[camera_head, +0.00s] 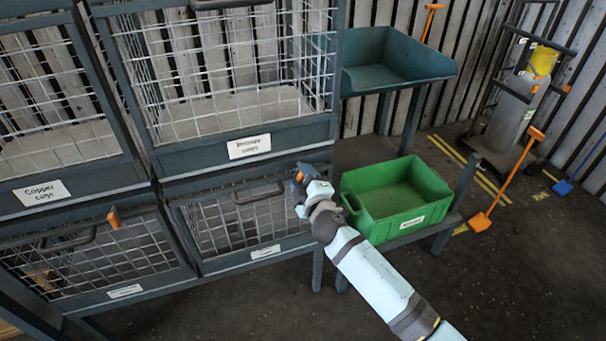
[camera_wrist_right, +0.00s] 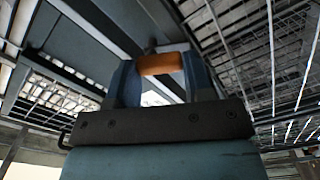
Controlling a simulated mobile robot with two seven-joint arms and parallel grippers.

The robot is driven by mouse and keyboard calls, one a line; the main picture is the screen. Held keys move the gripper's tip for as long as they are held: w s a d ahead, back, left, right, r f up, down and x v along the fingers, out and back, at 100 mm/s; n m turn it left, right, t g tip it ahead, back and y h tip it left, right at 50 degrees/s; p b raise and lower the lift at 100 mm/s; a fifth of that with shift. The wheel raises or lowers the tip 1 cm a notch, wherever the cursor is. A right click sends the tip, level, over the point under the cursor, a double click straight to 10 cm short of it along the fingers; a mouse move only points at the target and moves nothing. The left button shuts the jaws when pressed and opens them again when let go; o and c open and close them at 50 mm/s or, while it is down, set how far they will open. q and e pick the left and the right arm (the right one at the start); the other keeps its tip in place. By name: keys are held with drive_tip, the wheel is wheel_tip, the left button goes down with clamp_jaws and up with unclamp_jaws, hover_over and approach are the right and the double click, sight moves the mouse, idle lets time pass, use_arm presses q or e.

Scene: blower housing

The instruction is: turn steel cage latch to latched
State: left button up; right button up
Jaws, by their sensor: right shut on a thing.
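The lower right cage (camera_head: 240,216) has a dark frame, a wire mesh front, a black handle bar and a small white label too small to read. My right gripper (camera_head: 301,177) is at this cage's upper right corner. In the right wrist view its two blue-grey fingers are shut on an orange latch grip (camera_wrist_right: 160,64), which lies across between them. In the head view the gripper mostly hides the latch, so its angle is unclear there. My left gripper is not in view.
The lower left cage has its own orange latch (camera_head: 114,217). Larger cages sit above, one labelled Copper cage (camera_head: 42,192). A green crate (camera_head: 398,198) stands close to the right of my arm, below a dark teal tray (camera_head: 395,65). An orange shovel (camera_head: 481,221) stands at right. The front floor is clear.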

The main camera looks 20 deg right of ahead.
use_arm(q)
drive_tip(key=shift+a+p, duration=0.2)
drive_tip(key=shift+p, duration=0.6)
use_arm(e)
drive_tip(key=n, duration=0.5)
drive_tip(key=shift+d+f, duration=0.1)
drive_tip(key=shift+d, duration=0.05)
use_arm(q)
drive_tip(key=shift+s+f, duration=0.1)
use_arm(e)
drive_tip(key=shift+n, duration=0.3)
drive_tip(key=o, duration=0.9)
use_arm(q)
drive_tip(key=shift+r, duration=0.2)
use_arm(e)
drive_tip(key=shift+s+d, duration=0.15)
drive_tip(key=shift+s, duration=3.3)
drive_tip(key=shift+s+d, duration=0.1)
drive_tip(key=shift+s, duration=3.35)
